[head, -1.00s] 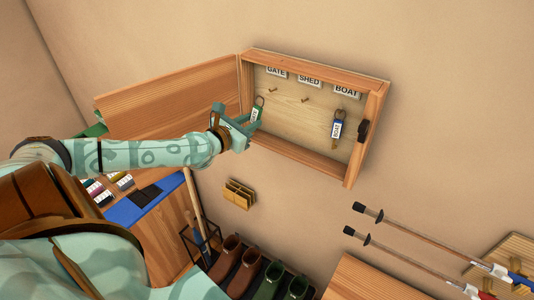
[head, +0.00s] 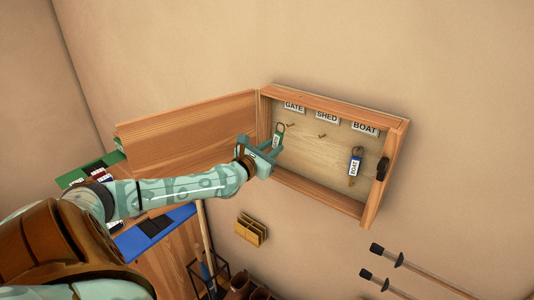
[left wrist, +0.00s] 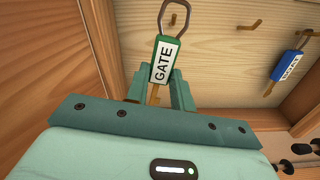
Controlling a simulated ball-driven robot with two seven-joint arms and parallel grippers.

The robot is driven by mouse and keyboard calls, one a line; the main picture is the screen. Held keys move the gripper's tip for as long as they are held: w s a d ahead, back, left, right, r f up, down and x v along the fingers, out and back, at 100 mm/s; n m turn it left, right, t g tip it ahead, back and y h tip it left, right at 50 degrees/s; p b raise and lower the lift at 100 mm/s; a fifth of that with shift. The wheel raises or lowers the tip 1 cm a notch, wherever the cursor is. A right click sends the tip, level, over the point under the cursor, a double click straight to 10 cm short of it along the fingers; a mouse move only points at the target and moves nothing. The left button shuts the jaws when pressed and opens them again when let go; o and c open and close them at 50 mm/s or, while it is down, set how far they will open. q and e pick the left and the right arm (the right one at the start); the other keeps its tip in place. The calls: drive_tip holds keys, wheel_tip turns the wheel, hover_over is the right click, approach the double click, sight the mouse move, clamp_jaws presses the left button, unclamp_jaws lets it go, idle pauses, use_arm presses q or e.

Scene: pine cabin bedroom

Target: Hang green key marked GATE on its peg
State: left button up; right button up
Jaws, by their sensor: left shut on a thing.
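The green key marked GATE (head: 277,141) is upright in my left gripper (head: 269,149), inside the open key cabinet (head: 320,196). In the left wrist view, the left gripper (left wrist: 160,92) is shut on the key (left wrist: 165,58), its tag facing me and its metal ring on top. The GATE peg (head: 292,125) is under the GATE label (head: 294,106). In the head view the ring is just left of this peg. In the wrist view a peg end shows within the ring outline; I cannot tell whether the ring is around it. My right gripper is out of view.
The SHED peg (head: 322,136) is empty. A blue BOAT key (head: 355,166) hangs under the BOAT label (head: 365,128). The cabinet door (head: 185,130) stands open to the left, behind my left arm. A small wooden holder (head: 250,230) is on the wall below.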

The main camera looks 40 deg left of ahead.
use_arm(q)
drive_tip(key=shift+w+a+f+b, duration=0.1)
drive_tip(key=shift+w+b, duration=0.3)
drive_tip(key=shift+w, duration=0.55)
drive_tip(key=shift+w+a+f+b, duration=0.1)
drive_tip(key=shift+w+b, duration=0.25)
drive_tip(key=shift+w, duration=0.55)
drive_tip(key=shift+w+f+b, duration=0.35)
drive_tip(key=shift+w+f, duration=0.25)
drive_tip(key=shift+f, duration=0.05)
drive_tip(key=o, duration=1)
drive_tip(key=shift+o, duration=0.2)
